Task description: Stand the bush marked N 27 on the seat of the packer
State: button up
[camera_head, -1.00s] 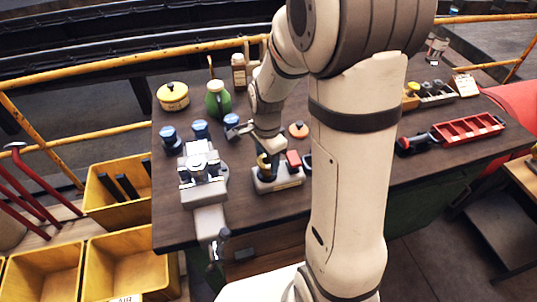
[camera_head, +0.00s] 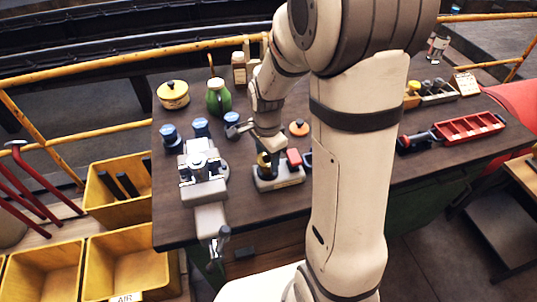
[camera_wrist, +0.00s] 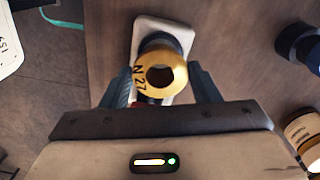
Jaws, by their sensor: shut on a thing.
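The bush marked N 27 (camera_wrist: 146,74) is a yellow ring with a dark central hole, its mark readable on the left of its upper face in the wrist view. My gripper (camera_wrist: 160,85) is shut on it, one finger on each side. The packer (camera_head: 278,181), with a pale base and a red part, stands on the bench under my gripper. In the wrist view its pale base (camera_wrist: 150,24) and a dark round part lie beneath the bush. The bush hides the seat, and I cannot tell whether it touches it.
A grey vice (camera_head: 204,180) stands left of the packer. A red tray (camera_head: 468,130) lies at the right. My arm hides the bench middle.

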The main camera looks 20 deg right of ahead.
jog(key=shift+f+b, duration=0.9)
jog(key=shift+f, duration=0.1)
dwell(0.5)
jog(key=o, duration=1.3)
jog(key=shift+r, duration=0.1)
notch_tip(320, 180, up, 9)
jog(key=p, duration=0.6)
